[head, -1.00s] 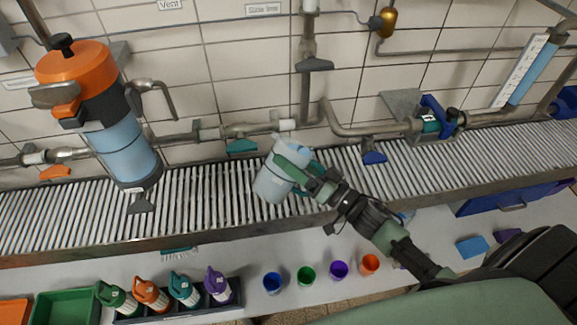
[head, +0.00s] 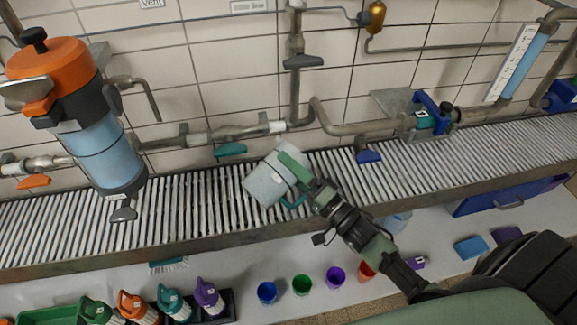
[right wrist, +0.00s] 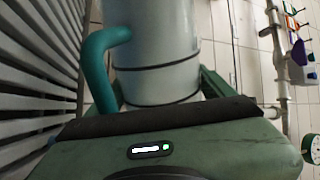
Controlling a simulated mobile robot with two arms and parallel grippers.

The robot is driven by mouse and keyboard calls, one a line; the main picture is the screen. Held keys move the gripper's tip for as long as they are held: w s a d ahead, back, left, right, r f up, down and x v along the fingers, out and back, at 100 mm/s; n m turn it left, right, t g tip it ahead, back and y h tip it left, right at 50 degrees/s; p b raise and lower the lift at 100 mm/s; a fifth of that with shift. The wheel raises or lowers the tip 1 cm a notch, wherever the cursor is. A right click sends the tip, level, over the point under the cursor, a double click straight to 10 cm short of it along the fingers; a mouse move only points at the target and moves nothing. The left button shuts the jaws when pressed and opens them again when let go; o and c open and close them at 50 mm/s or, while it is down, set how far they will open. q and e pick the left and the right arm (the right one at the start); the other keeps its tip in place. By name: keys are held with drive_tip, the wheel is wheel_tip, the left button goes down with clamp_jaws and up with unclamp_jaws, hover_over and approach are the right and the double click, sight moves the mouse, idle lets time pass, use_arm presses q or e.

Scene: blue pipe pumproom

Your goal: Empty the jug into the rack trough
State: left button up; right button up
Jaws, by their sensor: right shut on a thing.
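The jug (head: 263,186) is pale grey-blue with a teal handle. My right gripper (head: 299,172) is shut on it from the right side and holds it over the rack trough (head: 180,208), a long grey slatted channel along the wall. The jug is tilted in the head view. Its inside is hidden, and I see no liquid stream. In the right wrist view the jug (right wrist: 157,45) rises close in front of the gripper, with its teal handle at left and dark bands around its body. My left gripper is out of view.
An orange-topped blue filter vessel (head: 105,160) stands at the left. Pipes with a teal lever (head: 231,150) and a blue lever (head: 369,156) run behind the trough. Below are handled bottles (head: 172,303), coloured cups (head: 301,286) and a brush (head: 168,265). Slats right of the jug are clear.

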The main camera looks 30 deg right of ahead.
drive_tip(key=shift+w+d+f+m+t+h+b, duration=0.1)
drive_tip(key=shift+d+f+m+t+h+b, duration=0.15)
drive_tip(key=shift+f+m, duration=0.7)
drive_tip(key=shift+w+d+f+m+t+h+b, duration=0.1)
drive_tip(key=shift+d+f+m+h, duration=0.35)
drive_tip(key=shift+m, duration=0.9)
drive_tip(key=shift+a+r+m+p, duration=0.1)
drive_tip(key=shift+m+p, duration=0.25)
drive_tip(key=shift+m, duration=0.05)
drive_tip(key=shift+d+m+h, duration=0.25)
drive_tip(key=shift+m+h, duration=0.25)
drive_tip(key=shift+m, duration=0.3)
